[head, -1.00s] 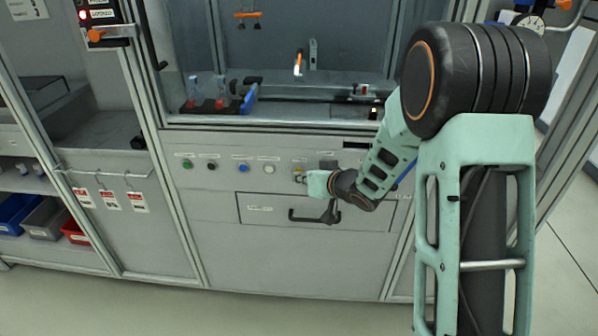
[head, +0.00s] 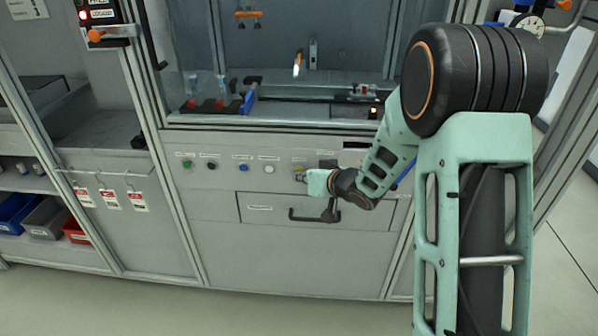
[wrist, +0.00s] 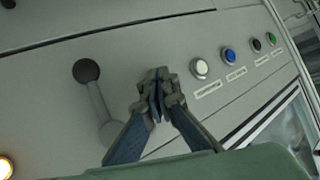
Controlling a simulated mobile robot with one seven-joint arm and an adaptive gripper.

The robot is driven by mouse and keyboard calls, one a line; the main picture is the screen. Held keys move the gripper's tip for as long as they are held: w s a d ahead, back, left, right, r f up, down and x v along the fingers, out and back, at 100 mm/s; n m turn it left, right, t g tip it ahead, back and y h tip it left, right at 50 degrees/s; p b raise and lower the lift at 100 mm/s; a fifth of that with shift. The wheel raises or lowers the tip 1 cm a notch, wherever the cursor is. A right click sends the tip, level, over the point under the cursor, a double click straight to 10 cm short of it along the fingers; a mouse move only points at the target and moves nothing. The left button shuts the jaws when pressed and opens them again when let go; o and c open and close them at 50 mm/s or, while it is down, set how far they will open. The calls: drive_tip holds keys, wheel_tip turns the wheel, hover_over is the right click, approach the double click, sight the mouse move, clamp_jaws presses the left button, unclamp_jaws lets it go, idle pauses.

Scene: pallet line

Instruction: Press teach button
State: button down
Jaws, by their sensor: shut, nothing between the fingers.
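My gripper (wrist: 158,88) is shut and empty, with its fingertips pointing at the grey front panel. In the head view my gripper (head: 301,177) is at the panel, right of the white button (head: 269,169). A small yellowish spot, perhaps a button (head: 299,170), shows at the fingertips there. The fingers hide this place in the wrist view, and I cannot tell whether they touch it. The white button (wrist: 199,68) is just right of the fingers in the wrist view, then the blue (wrist: 228,56), black (wrist: 256,45) and green (wrist: 272,39) buttons. The button labels are too small to read.
A lever with a black ball (wrist: 86,71) stands close left of my fingers in the wrist view. A drawer handle (head: 306,216) sticks out below the gripper in the head view. A lit amber lamp (wrist: 5,168) is at the wrist view's lower left edge.

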drive_tip(key=shift+s, duration=0.65)
drive_tip(key=s+b, duration=0.1)
drive_tip(key=s, duration=0.4)
drive_tip(key=shift+a, duration=0.1)
idle(0.4)
